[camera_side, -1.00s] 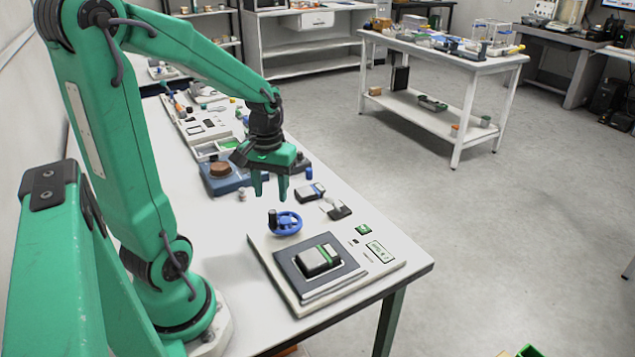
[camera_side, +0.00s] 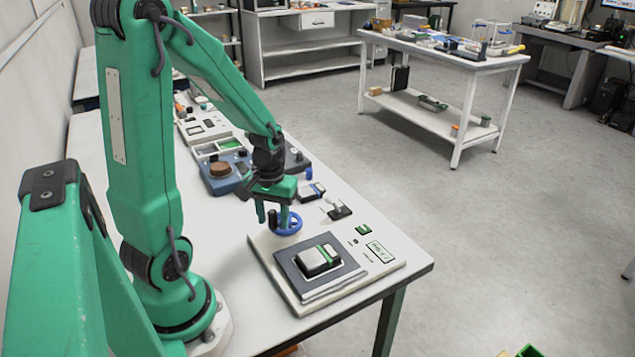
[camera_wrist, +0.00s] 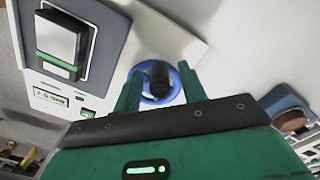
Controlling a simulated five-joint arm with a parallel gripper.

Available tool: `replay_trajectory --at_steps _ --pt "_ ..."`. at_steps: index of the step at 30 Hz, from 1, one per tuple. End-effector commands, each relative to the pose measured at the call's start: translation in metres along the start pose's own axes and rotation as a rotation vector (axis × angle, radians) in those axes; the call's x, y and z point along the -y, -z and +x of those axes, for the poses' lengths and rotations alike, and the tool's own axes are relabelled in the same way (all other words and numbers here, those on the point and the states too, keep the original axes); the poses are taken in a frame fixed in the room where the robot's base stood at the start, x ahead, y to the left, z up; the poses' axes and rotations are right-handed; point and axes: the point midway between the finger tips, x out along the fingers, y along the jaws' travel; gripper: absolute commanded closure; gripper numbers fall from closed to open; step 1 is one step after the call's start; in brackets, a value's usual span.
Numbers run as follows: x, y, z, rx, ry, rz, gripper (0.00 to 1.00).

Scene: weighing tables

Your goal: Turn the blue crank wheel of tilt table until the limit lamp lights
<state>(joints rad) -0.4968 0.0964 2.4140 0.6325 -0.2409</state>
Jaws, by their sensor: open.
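The tilt table has a cream base (camera_side: 262,250) with a dark grey plate (camera_side: 290,270) bearing a black-and-white block with a green band (camera_side: 318,259). The blue crank wheel (camera_side: 294,225) sits at its far left corner, with an upright black handle (camera_wrist: 158,76) on it. My gripper (camera_side: 272,217) is low over the wheel, open, pointing down. In the wrist view the handle stands between my two green fingers, with gaps visible on both sides; the blue rim (camera_wrist: 174,88) shows around it. A small display (camera_side: 379,251) is on the base. I cannot tell which mark is the limit lamp.
A blue device with a brown round piece (camera_side: 220,169) stands behind my gripper. The table's front right corner is clear.

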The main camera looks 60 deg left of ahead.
Motion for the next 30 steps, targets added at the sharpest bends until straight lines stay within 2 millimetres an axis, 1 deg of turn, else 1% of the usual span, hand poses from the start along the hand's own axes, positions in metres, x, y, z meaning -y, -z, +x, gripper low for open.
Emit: replay_trajectory --at_steps 9,10,11,15,16,23,30 --pt "0.0 0.0001 0.0017 -0.001 0.0 0.0 0.58" --pt "0.0 0.0001 0.0016 -0.001 0.0 0.0 0.62" --pt "0.0 0.0001 0.0016 -0.001 0.0 0.0 0.68" --pt "0.0 0.0001 0.0015 -0.001 0.0 0.0 0.96" --pt "0.0 0.0001 0.0015 -0.001 0.0 0.0 1.0" --pt "0.0006 0.0005 0.0014 -0.001 0.0 0.018 1.0" --pt "0.0043 0.0028 0.0013 -0.001 0.0 0.134 1.0"
